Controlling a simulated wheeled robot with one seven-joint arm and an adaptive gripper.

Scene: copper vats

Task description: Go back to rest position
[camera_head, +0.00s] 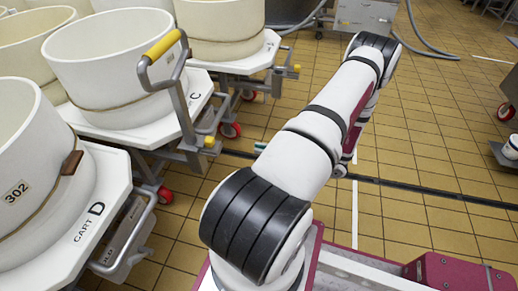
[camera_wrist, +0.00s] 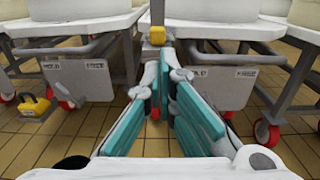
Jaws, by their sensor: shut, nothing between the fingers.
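My gripper (camera_wrist: 167,78) shows in the wrist view. Its two teal-padded fingers come together towards their tips, with nothing held between them. It points at the undersides of white carts, with a small yellow block (camera_wrist: 157,36) just beyond the fingertips. In the head view my white arm (camera_head: 305,145) reaches out over the tiled floor, right of the carts. The arm hides most or all of the gripper there.
The cart marked D (camera_head: 93,218) and the cart marked C (camera_head: 150,128) carry large cream vats at left. A yellow-gripped handle (camera_head: 163,45) sticks out towards the arm. Red-wheeled casters (camera_head: 229,130) stand below. Open tiled floor (camera_head: 440,130) lies to the right.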

